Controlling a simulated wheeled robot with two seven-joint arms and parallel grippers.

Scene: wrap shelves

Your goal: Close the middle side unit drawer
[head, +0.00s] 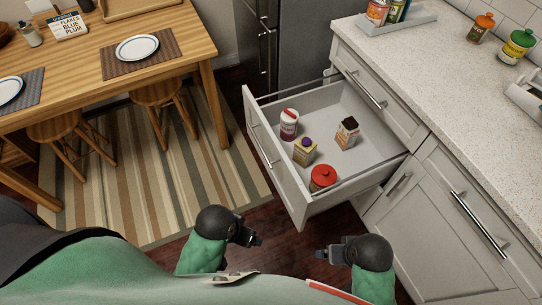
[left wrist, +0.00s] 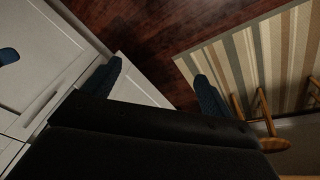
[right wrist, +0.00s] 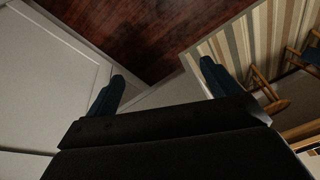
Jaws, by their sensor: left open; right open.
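The open drawer (head: 290,201) sticks out of the white side unit (head: 416,215), below its top drawer. Inside stand a white jar with a red band (head: 289,124), a yellowish box with a purple cap (head: 305,151), a white carton with a dark top (head: 347,132) and a red-lidded jar (head: 323,178). My left gripper (head: 258,240) is open and empty, apart from the drawer front, nearer my body. My right gripper (head: 320,254) is open and empty below the drawer's near corner. In both wrist views the finger pairs stand apart with nothing between them.
The countertop (head: 450,80) holds a grey tray (head: 408,22) and spice jars (head: 517,46). A wooden table (head: 80,75) with plates and stools (head: 160,98) stands at the left. A striped rug (head: 170,170) covers the floor between table and drawer. A dark fridge (head: 308,45) is behind.

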